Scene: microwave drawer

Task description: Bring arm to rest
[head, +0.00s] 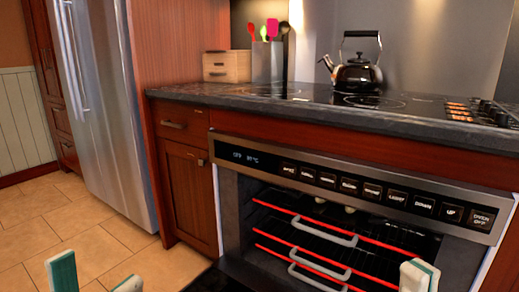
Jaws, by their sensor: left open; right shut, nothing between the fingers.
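My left gripper (95,270) shows at the bottom left edge, with its two white and green fingertips spread apart and floor visible between them. It is open and empty. My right gripper (420,272) shows at the bottom right, in front of the oven opening. Its fingertips are together with nothing between them. Most of both arms is out of view below.
An oven with a control panel (350,188) stands ahead, its inside exposed, with red-edged racks (300,214) and grey handles. Above it is a dark counter (210,96) with a black kettle (358,76). A steel fridge (112,110) stands left. Tiled floor (60,220) is clear.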

